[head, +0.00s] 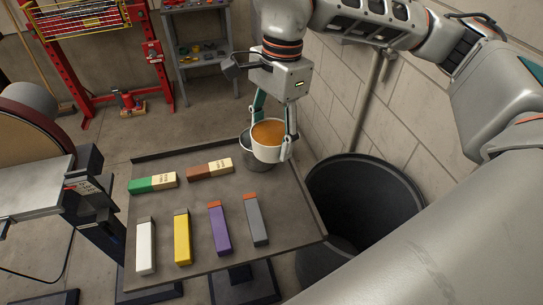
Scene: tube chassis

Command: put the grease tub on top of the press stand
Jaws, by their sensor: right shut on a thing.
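The grease tub (268,154) is a white, round, open tub with orange-brown grease in it. My right gripper (272,143) is shut on it, with one finger on each side. It holds the tub upright at the far right corner of the grey table; I cannot tell whether it touches the top. A red upright frame (75,68) at the back left looks like a press stand, with a yellow wire basket on it, but I cannot be sure that it is the one named. My left gripper is not in view.
The grey table (200,203) carries several coloured bars. Black bins (365,195) stand right of the table by the block wall. A disc machine (30,130) is at left, a shelf (205,50) at the back.

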